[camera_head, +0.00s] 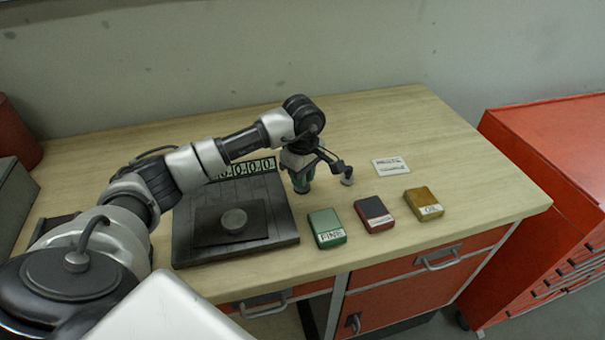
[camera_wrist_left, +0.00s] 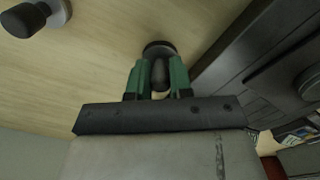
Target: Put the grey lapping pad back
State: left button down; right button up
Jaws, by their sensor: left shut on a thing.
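My left gripper (camera_head: 302,183) is over the bench, just right of the dark plate. Its green fingers, also in the left wrist view (camera_wrist_left: 158,78), are shut on a small pad with a dark round base (camera_wrist_left: 159,47) and a greyish grip. The pad is upright at or close above the bench top; I cannot tell whether it touches. A second pad, with a light grey base and black knob, stands on the bench to the right (camera_head: 347,179); it shows at top left in the left wrist view (camera_wrist_left: 27,18). My right gripper is not in view.
The dark plate (camera_head: 275,232) carries a block with a grey disc (camera_head: 234,221), and a numbered strip (camera_head: 256,166) is behind it. Green (camera_head: 326,224), dark red (camera_head: 373,211) and yellow (camera_head: 424,202) boxes stand in front. A white card (camera_head: 391,166) lies behind. The right bench end is clear.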

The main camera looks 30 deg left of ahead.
pick_arm(q)
jog(key=shift+f, duration=0.15)
jog(key=c, duration=1)
grip_release()
